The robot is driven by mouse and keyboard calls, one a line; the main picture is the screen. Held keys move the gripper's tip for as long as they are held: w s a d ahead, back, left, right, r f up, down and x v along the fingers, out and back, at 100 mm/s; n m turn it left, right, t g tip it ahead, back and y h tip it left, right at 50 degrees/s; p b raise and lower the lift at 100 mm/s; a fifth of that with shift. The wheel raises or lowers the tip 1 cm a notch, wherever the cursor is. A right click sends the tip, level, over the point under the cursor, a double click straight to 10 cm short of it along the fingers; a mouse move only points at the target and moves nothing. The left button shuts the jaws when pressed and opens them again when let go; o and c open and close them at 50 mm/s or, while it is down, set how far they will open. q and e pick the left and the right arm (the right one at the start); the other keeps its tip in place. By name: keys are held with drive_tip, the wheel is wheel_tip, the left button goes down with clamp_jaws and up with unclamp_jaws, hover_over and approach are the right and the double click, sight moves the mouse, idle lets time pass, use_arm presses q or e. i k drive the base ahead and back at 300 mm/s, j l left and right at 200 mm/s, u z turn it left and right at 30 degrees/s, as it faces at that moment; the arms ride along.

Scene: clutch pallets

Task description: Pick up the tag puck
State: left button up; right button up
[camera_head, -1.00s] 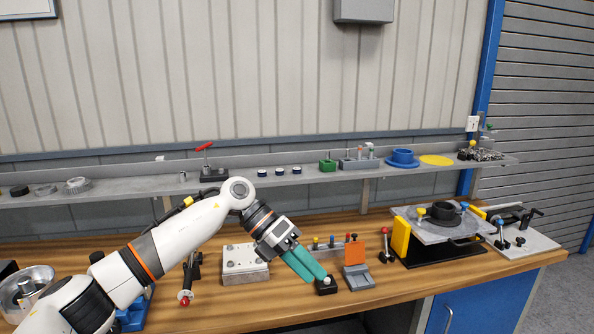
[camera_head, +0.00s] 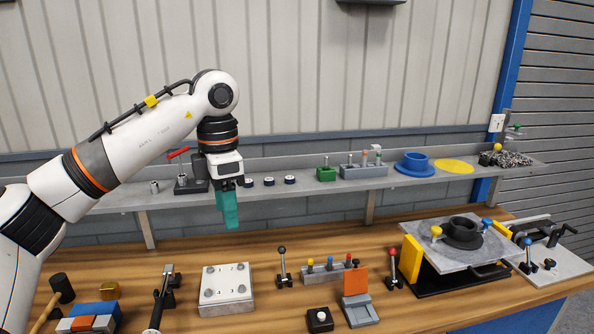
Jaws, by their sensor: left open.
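Three small dark round pucks with pale tops stand in a row on the grey shelf: a left one (camera_head: 249,182), a middle one (camera_head: 269,181) and a right one (camera_head: 290,179). I cannot tell which one the tag puck is. My left gripper (camera_head: 230,224) has teal fingers pointing down. It is just left of the row, with its fingertips below the shelf's edge in the picture. It is open, and nothing shows between its fingers. My right gripper is not in view.
The shelf (camera_head: 330,186) also bears a red-handled clamp (camera_head: 190,184), a green block (camera_head: 326,174), a grey peg holder (camera_head: 364,171) and a blue flanged ring (camera_head: 415,165). On the bench below are a metal plate block (camera_head: 226,290), a black button box (camera_head: 320,320) and levers.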

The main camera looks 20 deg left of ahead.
sight(288, 179)
drive_tip(key=i, duration=1.35)
